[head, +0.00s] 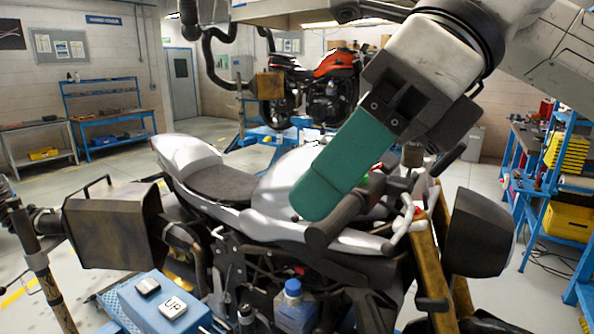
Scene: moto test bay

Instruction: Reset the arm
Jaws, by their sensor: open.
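My arm comes in from the top right of the head view and angles down to the left. My gripper (325,192) has a dark body and a long green finger; the second finger is not clearly seen. No held object shows. The green tip overlaps the white tank of a silver-white motorcycle (220,184) in the picture, beside its black handlebar grip (335,220). I cannot tell whether it touches either.
A brown-black box on a stand (112,225) is at left. A blue unit with buttons (165,303) and a blue-capped bottle (294,310) are in front. A red motorcycle (315,85) stands behind. A blue rack with yellow bins (560,220) is at right. Floor is open at left.

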